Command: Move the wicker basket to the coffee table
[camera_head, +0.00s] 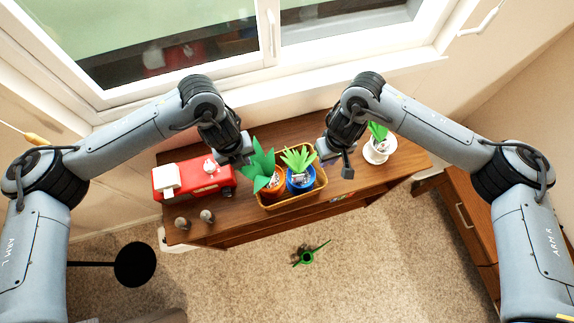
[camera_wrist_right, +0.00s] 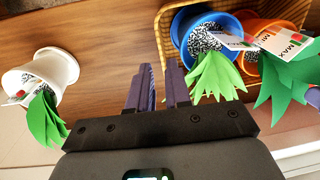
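The wicker basket (camera_head: 291,202) is a tan rectangular tray on the wooden table under the window. It holds a plant in an orange pot (camera_head: 271,188) and one in a blue pot (camera_head: 299,184). My right gripper (camera_head: 336,164) is open at the basket's right end. I cannot tell which furniture is the coffee table.
A red toy-like vehicle (camera_head: 203,177) and two small knobby items (camera_head: 206,215) are on the table's left. A white potted plant (camera_head: 378,149) stands right of my right gripper. A green plant (camera_head: 309,256) lies on the carpet. A wooden cabinet (camera_head: 462,222) stands at right.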

